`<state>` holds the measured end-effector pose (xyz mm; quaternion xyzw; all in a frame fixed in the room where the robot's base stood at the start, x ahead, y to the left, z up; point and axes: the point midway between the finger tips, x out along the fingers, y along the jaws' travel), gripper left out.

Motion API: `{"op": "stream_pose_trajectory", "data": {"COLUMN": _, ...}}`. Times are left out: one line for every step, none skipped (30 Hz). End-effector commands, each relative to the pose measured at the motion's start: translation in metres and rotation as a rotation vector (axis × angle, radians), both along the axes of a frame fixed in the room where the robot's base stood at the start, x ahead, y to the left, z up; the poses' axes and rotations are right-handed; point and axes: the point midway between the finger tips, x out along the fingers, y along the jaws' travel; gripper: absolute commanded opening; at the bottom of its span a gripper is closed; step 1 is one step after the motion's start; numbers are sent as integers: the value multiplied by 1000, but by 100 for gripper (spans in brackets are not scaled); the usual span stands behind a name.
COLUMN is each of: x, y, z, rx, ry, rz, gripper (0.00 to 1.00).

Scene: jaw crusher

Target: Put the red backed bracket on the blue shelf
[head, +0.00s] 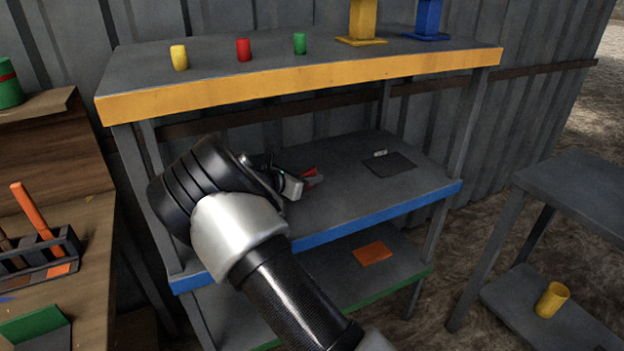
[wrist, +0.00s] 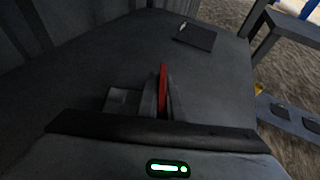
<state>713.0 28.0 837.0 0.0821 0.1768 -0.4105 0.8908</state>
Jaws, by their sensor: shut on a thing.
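The blue shelf (head: 385,217) is the middle level of the rack, a dark grey board with a blue front edge. My gripper (head: 303,184) is over its left-middle part, shut on the red backed bracket (head: 311,174). In the wrist view the bracket's red back (wrist: 162,84) stands as a narrow upright strip between the jaws (wrist: 162,100), with grey surfaces beside it. The bracket is within the shelf's outline, low over the board. I cannot tell whether it touches the board. My wrist and arm hide the shelf's left part.
A dark flat plate (head: 390,164) with a small pale piece lies at the shelf's back right. The yellow-edged shelf (head: 300,78) above carries several coloured items. An orange plate (head: 372,254) lies on the green-edged shelf below. Bare board lies right of my gripper.

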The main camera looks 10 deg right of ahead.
Motion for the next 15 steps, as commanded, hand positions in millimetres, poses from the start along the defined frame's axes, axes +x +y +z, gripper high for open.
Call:
{"op": "stream_pose_trajectory", "data": {"x": 0, "y": 0, "z": -1, "rx": -1, "ry": -1, "rz": 0, "gripper": 0}}
{"op": "stream_pose_trajectory", "data": {"x": 0, "y": 0, "z": -2, "rx": -1, "ry": -1, "rz": 0, "gripper": 0}}
{"op": "stream_pose_trajectory", "data": {"x": 0, "y": 0, "z": -3, "rx": -1, "ry": 1, "rz": 0, "gripper": 10}}
{"op": "stream_pose_trajectory", "data": {"x": 0, "y": 0, "z": -3, "rx": -1, "ry": 1, "rz": 0, "gripper": 15}}
{"op": "stream_pose_trajectory", "data": {"x": 0, "y": 0, "z": -3, "rx": -1, "ry": 1, "rz": 0, "gripper": 20}}
{"op": "stream_pose_trajectory", "data": {"x": 0, "y": 0, "z": -3, "rx": -1, "ry": 1, "rz": 0, "gripper": 25}}
{"op": "stream_pose_trajectory", "data": {"x": 0, "y": 0, "z": -3, "rx": -1, "ry": 1, "rz": 0, "gripper": 25}}
{"op": "stream_pose_trajectory", "data": {"x": 0, "y": 0, "z": -3, "rx": -1, "ry": 1, "rz": 0, "gripper": 25}}
{"op": "stream_pose_trajectory", "data": {"x": 0, "y": 0, "z": -3, "rx": -1, "ry": 1, "rz": 0, "gripper": 25}}
{"op": "stream_pose_trajectory", "data": {"x": 0, "y": 0, "z": -3, "rx": -1, "ry": 1, "rz": 0, "gripper": 25}}
{"op": "stream_pose_trajectory", "data": {"x": 0, "y": 0, "z": -3, "rx": -1, "ry": 1, "rz": 0, "gripper": 25}}
{"op": "stream_pose_trajectory", "data": {"x": 0, "y": 0, "z": -3, "rx": -1, "ry": 1, "rz": 0, "gripper": 25}}
{"op": "stream_pose_trajectory", "data": {"x": 0, "y": 0, "z": -3, "rx": -1, "ry": 1, "rz": 0, "gripper": 25}}
{"op": "stream_pose_trajectory", "data": {"x": 0, "y": 0, "z": -3, "rx": -1, "ry": 1, "rz": 0, "gripper": 25}}
{"op": "stream_pose_trajectory", "data": {"x": 0, "y": 0, "z": -1, "rx": 0, "ry": 0, "rz": 0, "gripper": 25}}
